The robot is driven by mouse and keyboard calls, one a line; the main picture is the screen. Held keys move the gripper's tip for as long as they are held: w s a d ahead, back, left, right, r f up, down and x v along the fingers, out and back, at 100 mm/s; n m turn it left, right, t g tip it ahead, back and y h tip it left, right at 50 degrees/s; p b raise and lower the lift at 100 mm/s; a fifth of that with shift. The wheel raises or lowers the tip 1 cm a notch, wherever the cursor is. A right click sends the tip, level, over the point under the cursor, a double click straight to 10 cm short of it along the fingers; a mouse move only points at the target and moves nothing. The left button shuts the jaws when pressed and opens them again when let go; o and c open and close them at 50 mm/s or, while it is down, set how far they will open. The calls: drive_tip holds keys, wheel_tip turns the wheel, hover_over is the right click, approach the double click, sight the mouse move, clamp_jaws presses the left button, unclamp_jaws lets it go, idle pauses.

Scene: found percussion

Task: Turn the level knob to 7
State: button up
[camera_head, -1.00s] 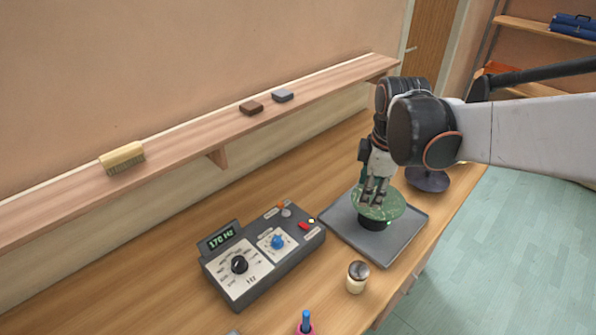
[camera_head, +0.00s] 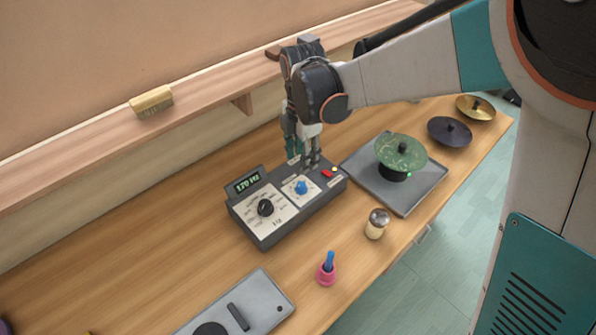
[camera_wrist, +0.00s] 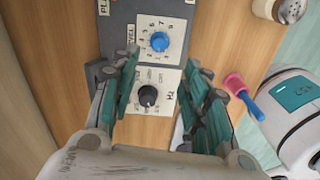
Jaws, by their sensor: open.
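The grey control box (camera_head: 287,223) stands on the bench with a lit display reading 170 Hz. Its blue level knob (camera_head: 301,187) sits on a white dial plate, and it also shows in the wrist view (camera_wrist: 159,41) with numbers around it. The knob's exact setting is too small to read. A black knob (camera_head: 265,208) sits on the Hz dial beside it. My gripper (camera_head: 310,166) is open and empty above the back part of the box, near the blue knob. In the wrist view the fingers (camera_wrist: 170,85) spread on both sides of the black knob's image; contact is not visible.
A green cymbal (camera_head: 402,152) rests on a grey tray (camera_head: 412,201) right of the box. A shaker jar (camera_head: 376,224) and a pink-and-blue item (camera_head: 327,270) stand in front. Dark and brass cymbals lie far right. A shelf (camera_head: 205,88) runs behind.

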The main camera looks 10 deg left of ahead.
sight(301, 185)
wheel_tip(301, 185, down, 11)
drive_tip(key=shift+r+b, duration=0.1)
drive_tip(key=shift+b, duration=0.9)
clamp_jaws()
